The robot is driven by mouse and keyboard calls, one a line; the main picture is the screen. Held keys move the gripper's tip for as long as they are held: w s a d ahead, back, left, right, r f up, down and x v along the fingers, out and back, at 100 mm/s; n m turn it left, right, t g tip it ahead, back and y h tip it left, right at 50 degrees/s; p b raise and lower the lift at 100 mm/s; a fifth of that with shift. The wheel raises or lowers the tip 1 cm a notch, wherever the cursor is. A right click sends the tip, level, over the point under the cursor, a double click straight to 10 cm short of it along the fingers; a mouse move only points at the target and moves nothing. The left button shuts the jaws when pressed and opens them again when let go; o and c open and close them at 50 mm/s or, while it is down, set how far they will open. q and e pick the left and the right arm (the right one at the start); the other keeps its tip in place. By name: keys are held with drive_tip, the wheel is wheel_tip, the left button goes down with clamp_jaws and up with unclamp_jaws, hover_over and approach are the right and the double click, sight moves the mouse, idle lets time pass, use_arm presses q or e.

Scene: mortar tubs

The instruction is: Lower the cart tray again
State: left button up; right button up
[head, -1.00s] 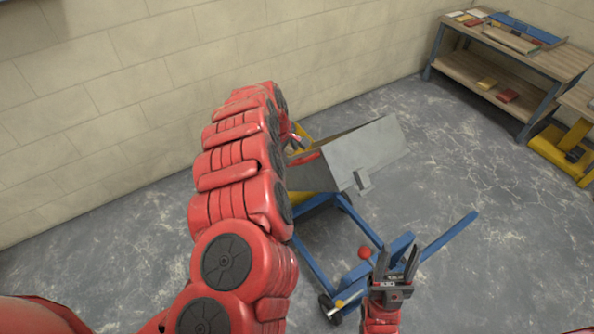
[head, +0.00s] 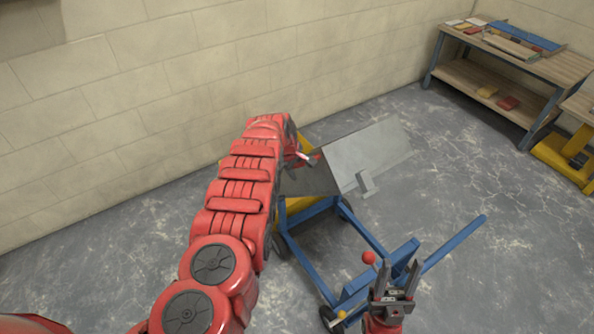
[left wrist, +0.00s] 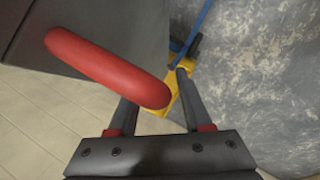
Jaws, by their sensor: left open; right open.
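The grey cart tray (head: 368,150) is tilted up on the blue cart (head: 365,228). A red bar handle (left wrist: 105,66) on a grey plate fills the upper left of the left wrist view. My left gripper (left wrist: 158,82) is open. The handle crosses in front of its left finger and ends between the fingers; I cannot tell whether they touch. In the head view my red left arm hides most of that gripper beside the tray's left side. My right gripper (head: 399,278) is open and empty, fingers up, close to a red ball knob (head: 368,257) at the cart's near end.
A yellow part (head: 302,204) of the cart shows under the tray. A blue bar (head: 455,243) sticks out to the right. A workbench (head: 510,58) stands at the back right. The grey floor right of the cart is clear.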

use_arm(q)
drive_tip(key=shift+d+f, duration=0.15)
drive_tip(key=shift+f, duration=0.1)
clamp_jaws()
idle(1.4)
